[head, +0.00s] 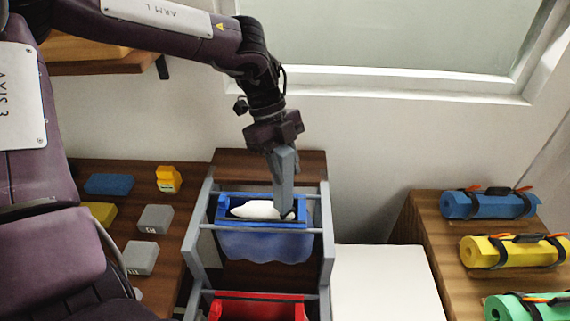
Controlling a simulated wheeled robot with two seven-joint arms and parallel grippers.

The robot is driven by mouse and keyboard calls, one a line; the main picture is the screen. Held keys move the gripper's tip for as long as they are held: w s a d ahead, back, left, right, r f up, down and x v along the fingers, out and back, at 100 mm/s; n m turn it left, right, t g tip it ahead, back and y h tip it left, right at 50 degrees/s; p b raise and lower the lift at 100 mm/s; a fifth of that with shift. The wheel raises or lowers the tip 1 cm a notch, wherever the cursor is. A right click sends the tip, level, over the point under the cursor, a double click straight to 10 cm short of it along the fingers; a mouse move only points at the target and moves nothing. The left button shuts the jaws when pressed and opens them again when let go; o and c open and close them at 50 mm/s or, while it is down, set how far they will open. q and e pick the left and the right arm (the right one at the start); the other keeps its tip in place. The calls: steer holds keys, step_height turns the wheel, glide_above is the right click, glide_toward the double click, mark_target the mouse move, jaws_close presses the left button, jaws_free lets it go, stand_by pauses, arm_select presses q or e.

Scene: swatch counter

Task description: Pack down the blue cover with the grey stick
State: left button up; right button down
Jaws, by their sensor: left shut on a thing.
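The blue cover (265,247) hangs as a soft pouch from a blue rectangular frame (232,222) in the grey rack. A white soft filling (258,209) shows in its open mouth. My left gripper (281,150) is above the rack, shut on the grey stick (284,178). The stick points nearly straight down. Its lower end is at the right part of the mouth, beside the white filling; whether it touches the filling I cannot tell. My right gripper is not in view.
A red frame (258,298) sits nearer in the rack (328,230). Blue, yellow and green strapped rolls (488,205) lie on the right table. Grey, blue and yellow blocks (155,219) lie on the left table. A bare white surface (385,285) is right of the rack.

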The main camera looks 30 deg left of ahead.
mark_target(286, 151)
arm_select(q)
steer(key=shift+f+b, duration=2.65)
steer(key=shift+f, duration=0.65)
steer(key=shift+r, duration=0.15)
steer(key=shift+r+p, duration=3.85)
steer(key=shift+r, duration=1.7)
